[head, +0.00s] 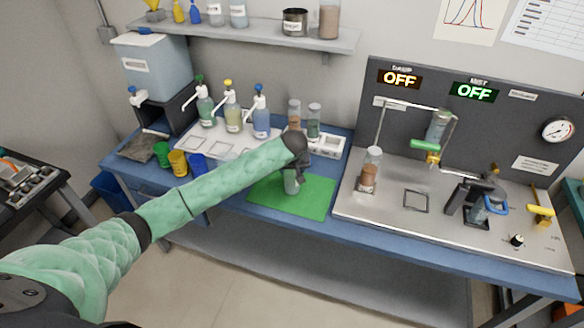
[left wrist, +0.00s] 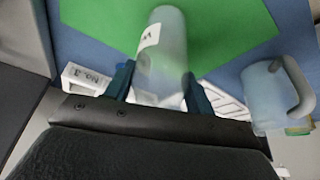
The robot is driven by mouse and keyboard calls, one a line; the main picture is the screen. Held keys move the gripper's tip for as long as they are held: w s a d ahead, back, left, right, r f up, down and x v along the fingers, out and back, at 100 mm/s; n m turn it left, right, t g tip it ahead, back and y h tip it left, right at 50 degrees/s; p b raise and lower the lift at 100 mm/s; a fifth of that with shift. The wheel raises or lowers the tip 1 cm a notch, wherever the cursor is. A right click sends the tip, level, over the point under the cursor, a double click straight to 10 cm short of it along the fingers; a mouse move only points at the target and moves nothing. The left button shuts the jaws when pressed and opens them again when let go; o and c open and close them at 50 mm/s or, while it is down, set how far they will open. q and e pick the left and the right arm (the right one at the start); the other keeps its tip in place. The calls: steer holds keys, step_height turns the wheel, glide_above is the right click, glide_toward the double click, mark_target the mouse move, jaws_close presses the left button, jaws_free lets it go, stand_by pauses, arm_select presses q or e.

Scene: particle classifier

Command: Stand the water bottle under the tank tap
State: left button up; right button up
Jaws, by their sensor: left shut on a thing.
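The water bottle (head: 291,184) is small, pale and translucent, and appears upright over the green mat. My left gripper (head: 293,165) is shut on it from above and partly hides it. I cannot tell whether its base touches the mat. In the left wrist view, the bottle (left wrist: 163,45) with a white label sits between the two dark teal fingers (left wrist: 160,88). The tank (head: 152,68) is a pale blue box at the back left, on a dark stand. Its white tap (head: 137,96) is at the lower left, well away from the bottle. My right gripper is not seen.
Pump bottles (head: 233,117) stand on a white tray between the tank and the green mat (head: 317,199). A steel panel (head: 400,222) with fixtures fills the right. A handled vessel (left wrist: 270,97) shows in the left wrist view.

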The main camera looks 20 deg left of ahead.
arm_select(q)
steer(key=shift+f, duration=0.1)
steer(key=o, duration=1)
